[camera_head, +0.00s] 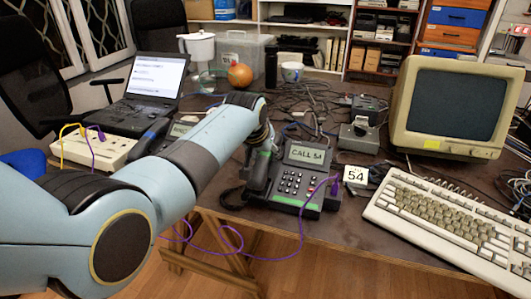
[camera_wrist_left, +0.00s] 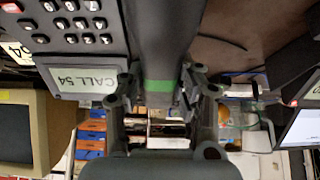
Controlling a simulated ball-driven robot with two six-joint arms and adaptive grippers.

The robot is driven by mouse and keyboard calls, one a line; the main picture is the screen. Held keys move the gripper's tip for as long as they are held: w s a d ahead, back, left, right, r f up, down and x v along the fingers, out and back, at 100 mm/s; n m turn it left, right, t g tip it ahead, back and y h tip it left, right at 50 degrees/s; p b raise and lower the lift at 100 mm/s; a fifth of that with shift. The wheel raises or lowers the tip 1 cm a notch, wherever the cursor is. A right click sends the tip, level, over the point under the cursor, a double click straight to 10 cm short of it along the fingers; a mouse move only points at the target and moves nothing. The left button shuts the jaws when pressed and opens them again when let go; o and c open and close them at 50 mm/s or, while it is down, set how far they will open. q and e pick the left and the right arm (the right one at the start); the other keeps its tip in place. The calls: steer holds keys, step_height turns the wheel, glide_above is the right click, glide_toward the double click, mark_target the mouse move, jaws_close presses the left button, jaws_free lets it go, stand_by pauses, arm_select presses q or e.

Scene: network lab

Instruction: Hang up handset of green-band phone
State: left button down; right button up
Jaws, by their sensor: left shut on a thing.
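The green-band phone (camera_head: 297,183) is a dark desk phone with a green strip along its front. Its screen (camera_head: 308,155) reads CALL 54, and the screen shows upside down in the left wrist view (camera_wrist_left: 86,79). My left gripper (camera_wrist_left: 160,88) is shut on the dark handset (camera_wrist_left: 160,40), its fingers on either side near the green band. In the head view the handset (camera_head: 258,173) lies along the phone's left side, partly hidden by my left gripper (camera_head: 262,148). I cannot tell whether it touches the cradle. My right gripper is not in view.
A second phone (camera_head: 183,130) stands to the left, partly behind my arm. A keyboard (camera_head: 440,220) and an old monitor (camera_head: 450,108) stand to the right. A 54 card (camera_head: 355,176) stands beside the phone. A purple cable (camera_head: 302,225) hangs over the table's front edge.

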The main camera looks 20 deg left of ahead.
arm_select(q)
steer(key=shift+f, duration=0.1)
stand_by(0.3)
steer(key=shift+w+f+b, duration=0.2)
steer(key=shift+f+b, duration=0.45)
steer(key=c, duration=0.8)
jaws_free()
steer(key=shift+c, duration=0.2)
steer(key=v, duration=1.2)
steer(key=shift+s+f, duration=0.1)
steer(key=shift+s, duration=0.05)
